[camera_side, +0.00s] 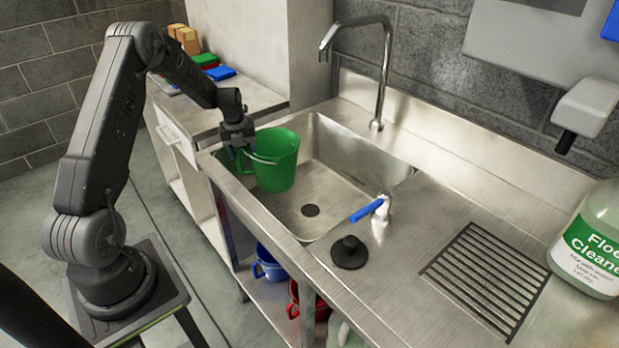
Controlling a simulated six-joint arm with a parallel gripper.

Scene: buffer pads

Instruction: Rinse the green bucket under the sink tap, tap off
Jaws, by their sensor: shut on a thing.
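The green bucket (277,163) is upright in my gripper (243,153), at the left front part of the sink basin (335,180). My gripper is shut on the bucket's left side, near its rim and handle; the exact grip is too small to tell. The silver tap spout (326,52) arches from the back of the sink, to the right of and above the bucket. No water stream shows. The bucket's inside is mostly hidden.
A black plug (349,252) stands on the counter near the front edge. A floor cleaner bottle (594,240) stands at the far right, beside a drain grate (484,278). A blue bucket (268,264) and a red bucket (306,300) are on the shelf below.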

